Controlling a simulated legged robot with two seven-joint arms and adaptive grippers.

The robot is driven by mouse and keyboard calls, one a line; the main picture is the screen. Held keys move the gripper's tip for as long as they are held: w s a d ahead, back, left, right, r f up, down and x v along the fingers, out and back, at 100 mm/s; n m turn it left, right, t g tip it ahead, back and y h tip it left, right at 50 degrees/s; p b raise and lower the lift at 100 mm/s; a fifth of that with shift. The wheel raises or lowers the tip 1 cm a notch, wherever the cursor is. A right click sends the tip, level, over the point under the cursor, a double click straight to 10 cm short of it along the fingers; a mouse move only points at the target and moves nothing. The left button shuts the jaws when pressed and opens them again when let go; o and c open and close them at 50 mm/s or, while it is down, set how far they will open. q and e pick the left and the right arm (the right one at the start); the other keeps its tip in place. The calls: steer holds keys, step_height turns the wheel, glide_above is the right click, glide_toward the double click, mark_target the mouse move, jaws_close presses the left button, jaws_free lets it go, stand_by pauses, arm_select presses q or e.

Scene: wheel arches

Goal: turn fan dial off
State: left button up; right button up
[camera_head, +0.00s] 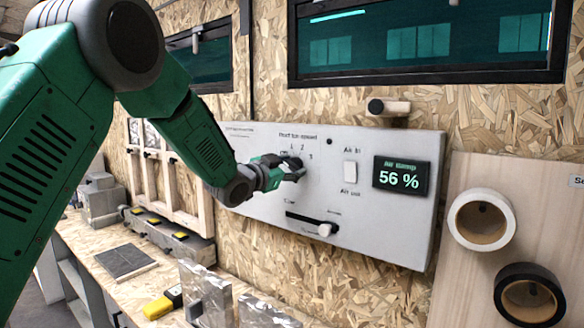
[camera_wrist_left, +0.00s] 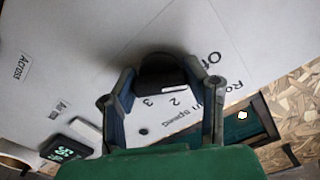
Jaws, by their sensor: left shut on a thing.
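The fan dial (camera_wrist_left: 160,76) is a dark round knob on a white control panel (camera_head: 255,205). In the left wrist view it sits between the fingers of my left gripper (camera_wrist_left: 163,92), which is shut on it. The labels Off, 2 and 3 show around the dial; a small white mark shows on its edge near the 2, but its exact setting is unclear. In the head view my left gripper (camera_head: 284,170) reaches the dial from the left and hides most of it. My right gripper is not in view.
Right of the dial are a white rocker switch (camera_head: 350,172) and a display (camera_head: 400,177) reading 56 %. A slider (camera_head: 325,229) is below. Tape rolls (camera_head: 481,219) hang on a board at right. A workbench (camera_head: 90,240) with a yellow-black item (camera_head: 163,302) lies below left.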

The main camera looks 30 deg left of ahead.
arm_select(q)
steer(key=shift+f, duration=0.5)
steer(key=o, duration=1.2)
steer(key=shift+a+r, duration=0.15)
steer(key=shift+s+r, duration=0.1)
steer(key=shift+s, duration=0.1)
steer(key=s, duration=0.7)
steer(key=s+a, duration=0.1)
steer(key=s, duration=0.3)
steer(key=shift+s, duration=0.2)
